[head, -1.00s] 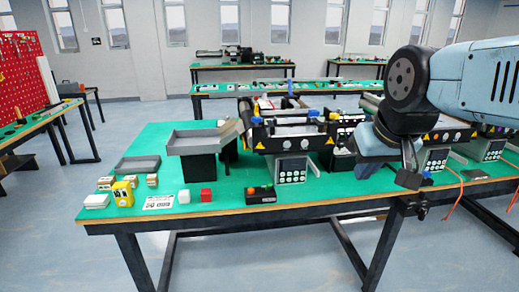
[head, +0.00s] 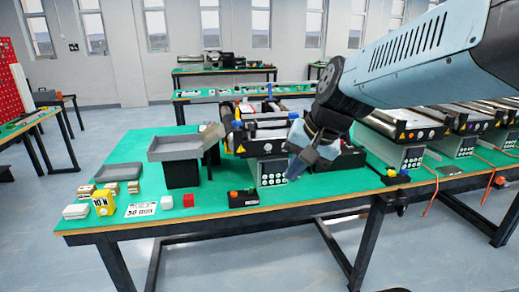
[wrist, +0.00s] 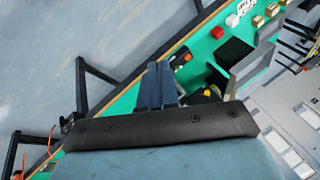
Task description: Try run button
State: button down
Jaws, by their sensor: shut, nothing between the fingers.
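A small black button box (head: 244,199) with a green and an orange button on top stands near the table's front edge. It also shows in the wrist view (wrist: 181,58), just beyond my fingertips. Which button is the run button I cannot tell. A grey control panel (head: 269,172) with several round white buttons stands behind it, under the nearest conveyor (head: 262,147). My gripper (head: 296,168) is shut and empty, above the table and to the right of the button box. Its closed fingers show in the wrist view (wrist: 158,70), apart from the box.
A grey tray on a black stand (head: 182,172) is behind. Another black button box (head: 396,177) lies right. Conveyors line the back.

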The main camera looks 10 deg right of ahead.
aim_at(268, 147)
jog(key=w+a+f+m+t+y, duration=0.1)
jog(key=w+f+m+y, duration=0.2)
jog(key=w+m, duration=0.35)
jog(key=w+a+f+m+y, duration=0.1)
jog(key=w+f+m+y, duration=0.1)
jog(key=w+m, duration=0.45)
jog(key=w+d+f+m+t, duration=0.2)
jog(key=w+d+f+m, duration=0.1)
jog(key=w+m, duration=0.3)
jog(key=w+d+f+m+t, duration=0.2)
jog(key=w+d+f+m, duration=0.2)
jog(key=w+m, duration=0.3)
jog(key=shift+d+f+t+h, duration=0.2)
jog(key=shift+f+t+h, duration=0.15)
jog(key=shift+f, duration=0.2)
jog(key=shift+w, duration=0.15)
jog(key=w, duration=0.8)
jog(key=shift+w, duration=0.3)
jog(key=shift+w, duration=0.1)
